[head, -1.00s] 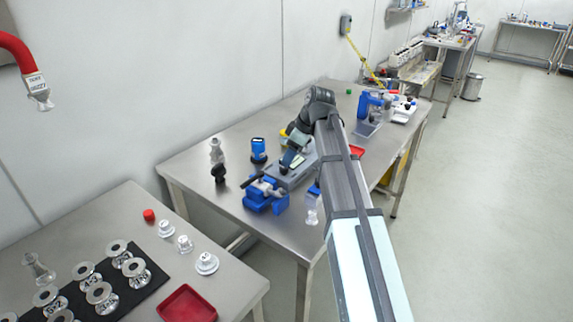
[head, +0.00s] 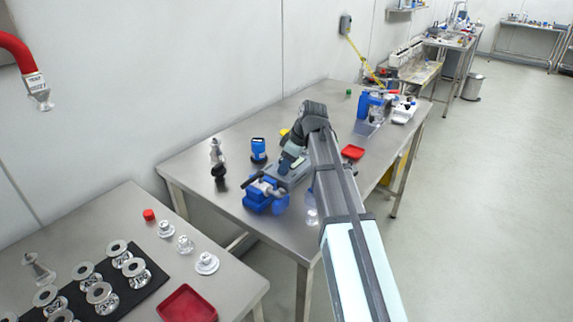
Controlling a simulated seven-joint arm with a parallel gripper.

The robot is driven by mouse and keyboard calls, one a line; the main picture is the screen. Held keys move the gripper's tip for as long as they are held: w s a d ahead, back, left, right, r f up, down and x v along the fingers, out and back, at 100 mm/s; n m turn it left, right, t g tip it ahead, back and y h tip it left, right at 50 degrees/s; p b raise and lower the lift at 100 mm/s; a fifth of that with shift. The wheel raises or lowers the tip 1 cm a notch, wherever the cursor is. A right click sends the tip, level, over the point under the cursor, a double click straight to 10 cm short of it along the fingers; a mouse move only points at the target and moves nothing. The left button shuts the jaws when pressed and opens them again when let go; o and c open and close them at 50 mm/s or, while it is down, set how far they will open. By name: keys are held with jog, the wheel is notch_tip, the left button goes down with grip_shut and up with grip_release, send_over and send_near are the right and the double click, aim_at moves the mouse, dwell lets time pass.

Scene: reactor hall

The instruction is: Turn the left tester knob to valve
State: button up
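The tester appears to be the grey device (head: 284,178) on the middle steel table, behind a blue vise-like unit (head: 265,195). Its knobs are too small or hidden to make out, so I cannot tell their settings. My arm reaches in from the lower right, and its wrist (head: 313,112) is bent down over the tester. My gripper (head: 290,163) is at the tester, but its fingers are too small and partly hidden to show whether they are open or shut.
A blue-capped jar (head: 258,150) and a black knob-like piece (head: 219,173) stand left of the tester. A red tray (head: 353,152) lies to the right. A blue device (head: 371,104) stands farther back. The near table (head: 230,282) holds metal flanges and another red tray (head: 187,304).

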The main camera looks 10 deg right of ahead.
grip_shut()
